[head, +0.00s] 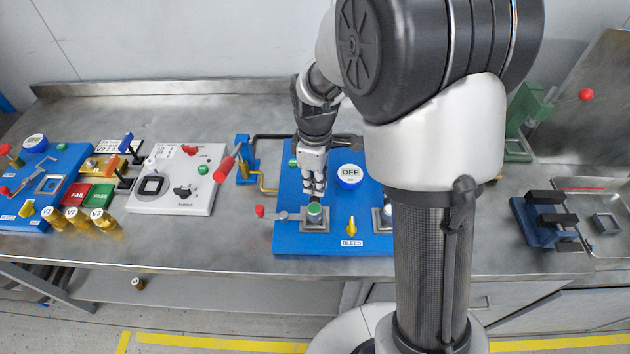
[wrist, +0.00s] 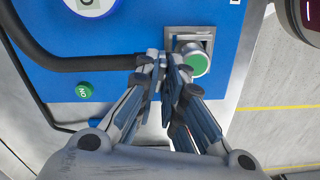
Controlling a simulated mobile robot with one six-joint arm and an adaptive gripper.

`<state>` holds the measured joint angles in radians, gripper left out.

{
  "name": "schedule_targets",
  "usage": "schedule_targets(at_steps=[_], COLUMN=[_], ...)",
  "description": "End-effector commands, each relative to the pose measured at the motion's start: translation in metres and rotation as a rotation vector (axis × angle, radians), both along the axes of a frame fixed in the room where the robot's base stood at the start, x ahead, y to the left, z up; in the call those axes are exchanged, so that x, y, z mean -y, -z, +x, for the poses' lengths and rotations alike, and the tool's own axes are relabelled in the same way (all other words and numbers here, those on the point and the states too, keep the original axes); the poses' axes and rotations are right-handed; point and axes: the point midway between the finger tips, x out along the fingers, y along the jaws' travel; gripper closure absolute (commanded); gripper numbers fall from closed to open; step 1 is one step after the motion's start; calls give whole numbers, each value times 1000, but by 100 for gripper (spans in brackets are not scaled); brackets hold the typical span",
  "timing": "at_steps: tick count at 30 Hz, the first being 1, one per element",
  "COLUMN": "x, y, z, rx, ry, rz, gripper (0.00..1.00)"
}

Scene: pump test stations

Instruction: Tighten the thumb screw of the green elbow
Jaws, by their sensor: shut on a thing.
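The green elbow (head: 314,210) is a short grey cylinder with a green round end, on a grey square mount on the blue panel (head: 290,240). It also shows in the wrist view (wrist: 197,63), just right of the fingertips. My gripper (head: 315,186) reaches down close behind the elbow. In the wrist view my gripper (wrist: 165,66) has its fingers nearly together beside the elbow, shut on a small part there. That part fits the elbow's thumb screw, but the fingers hide it almost wholly.
A black hose (wrist: 85,64) runs up to the fingers. On the blue panel are a blue OFF button (head: 350,174), a yellow BLEED knob (head: 352,225) and a red-tipped lever (head: 262,211) left of the elbow. A white panel (head: 185,205) stands left; a black-and-blue rack (head: 535,222) stands right.

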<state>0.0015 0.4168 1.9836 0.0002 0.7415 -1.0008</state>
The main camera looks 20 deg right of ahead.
Motion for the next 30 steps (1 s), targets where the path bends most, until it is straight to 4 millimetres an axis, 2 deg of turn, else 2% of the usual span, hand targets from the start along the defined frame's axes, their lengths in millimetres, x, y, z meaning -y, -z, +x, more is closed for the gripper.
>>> schedule_targets(at_steps=[11,30], x=[0,0], y=[-2,-2], z=[0,0], rx=[0,0], ry=[149,741], rz=[0,0], gripper=[100,100])
